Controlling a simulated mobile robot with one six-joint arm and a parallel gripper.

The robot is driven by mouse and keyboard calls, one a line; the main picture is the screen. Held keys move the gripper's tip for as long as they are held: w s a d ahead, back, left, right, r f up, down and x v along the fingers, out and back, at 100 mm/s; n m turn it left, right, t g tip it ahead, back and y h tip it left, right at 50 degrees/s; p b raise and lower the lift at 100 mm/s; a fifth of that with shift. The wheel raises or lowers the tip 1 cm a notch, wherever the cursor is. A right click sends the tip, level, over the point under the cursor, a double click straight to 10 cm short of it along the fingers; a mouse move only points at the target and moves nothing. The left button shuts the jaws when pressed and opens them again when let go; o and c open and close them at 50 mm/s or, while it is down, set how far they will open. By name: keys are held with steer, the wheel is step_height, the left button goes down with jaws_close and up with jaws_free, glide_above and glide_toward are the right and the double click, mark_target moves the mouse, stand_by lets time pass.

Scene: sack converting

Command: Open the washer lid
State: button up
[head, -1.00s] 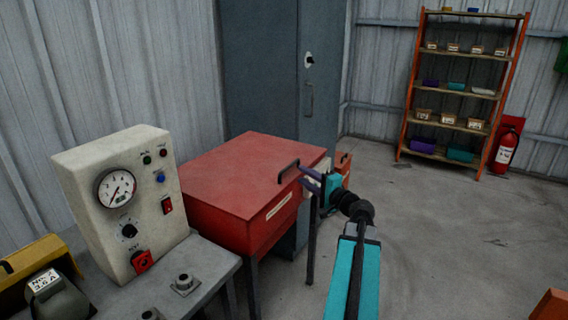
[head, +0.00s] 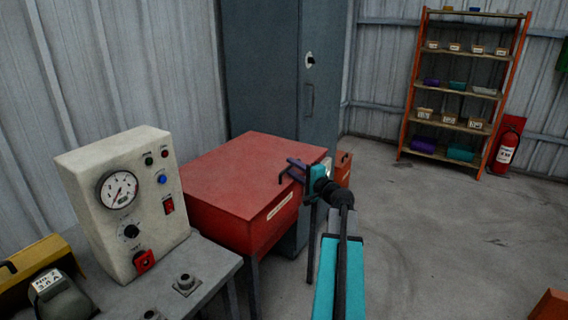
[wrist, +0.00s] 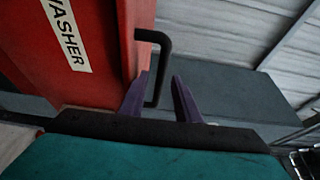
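The washer is a red box (head: 222,217) on dark legs, and its flat red lid (head: 240,165) lies shut. A white "WASHER" label (wrist: 66,35) is on its front. A black bar handle (wrist: 164,45) stands out from the lid's edge; in the head view it is partly hidden by my gripper. My gripper (head: 289,169) is at the handle, by the lid's right edge. In the wrist view its two purple fingers (wrist: 160,84) are apart, with the handle's lower part showing between them, closer to the left finger. I cannot tell whether they touch it.
A pale gauge box (head: 125,205) stands on a grey bench (head: 215,262) at left. A grey cabinet (head: 270,70) is behind the washer. An orange shelf rack (head: 411,100) and a fire extinguisher (head: 505,150) stand at back right. The floor on the right is mostly clear.

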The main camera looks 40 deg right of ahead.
steer(key=shift+w+d+p, duration=0.2)
steer(key=shift+w+d, duration=0.05)
steer(key=shift+w, duration=1.15)
steer(key=shift+w+d+p, duration=0.15)
steer(key=shift+w+d, duration=0.05)
steer(key=shift+w, duration=1.2)
